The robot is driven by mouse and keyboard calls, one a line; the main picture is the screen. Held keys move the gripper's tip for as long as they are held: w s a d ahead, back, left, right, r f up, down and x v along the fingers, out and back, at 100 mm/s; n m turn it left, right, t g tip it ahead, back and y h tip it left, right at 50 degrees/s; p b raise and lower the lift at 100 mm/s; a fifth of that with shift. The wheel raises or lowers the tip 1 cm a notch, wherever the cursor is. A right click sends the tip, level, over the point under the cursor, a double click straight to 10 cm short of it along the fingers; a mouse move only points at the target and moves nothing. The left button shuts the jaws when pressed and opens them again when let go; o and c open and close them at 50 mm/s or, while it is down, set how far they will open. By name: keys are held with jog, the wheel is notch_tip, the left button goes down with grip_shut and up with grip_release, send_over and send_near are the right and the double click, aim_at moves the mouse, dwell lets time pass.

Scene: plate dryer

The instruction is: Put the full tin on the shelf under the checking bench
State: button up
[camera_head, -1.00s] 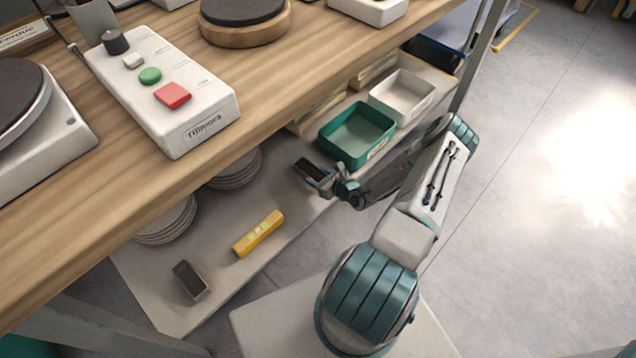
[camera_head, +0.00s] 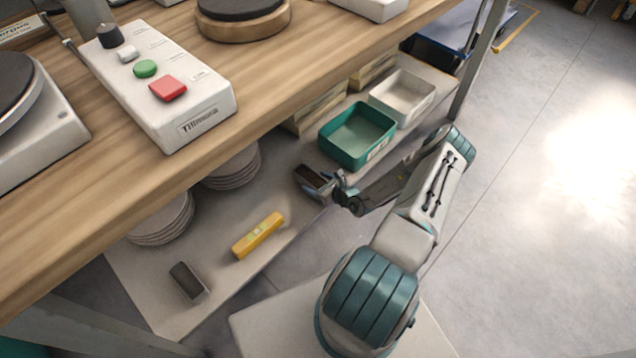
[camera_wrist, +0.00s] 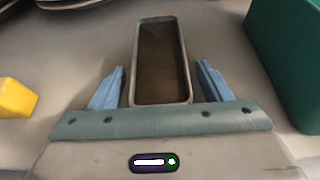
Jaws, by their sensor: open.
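A narrow rectangular tin with a brown filling (camera_wrist: 162,60) lies between the fingers of my gripper (camera_wrist: 161,68) in the wrist view. The blue fingers stand open, with a gap on each side of the tin. In the head view the tin (camera_head: 311,179) is on the lower shelf (camera_head: 226,250) under the wooden bench (camera_head: 290,75), near the shelf's front edge. My gripper (camera_head: 332,187) reaches it from the right. A second, grey tin with a dark top (camera_head: 187,281) lies at the shelf's near end.
A yellow block-like level (camera_head: 258,236) lies on the shelf between the tins. Stacked plates (camera_head: 165,222) stand behind. A green tray (camera_head: 358,136) and a white tray (camera_head: 402,97) stand further along. A control box (camera_head: 160,90) is on the bench above. Bare shelf surrounds the level.

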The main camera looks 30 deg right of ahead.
jog(key=shift+s+d+r, duration=0.1)
jog(key=shift+s+r, duration=0.05)
jog(key=shift+r, duration=0.1)
jog(key=p+v, duration=0.3)
jog(key=v, duration=0.8)
jog(key=shift+s, duration=0.25)
jog(key=shift+d+r, duration=0.1)
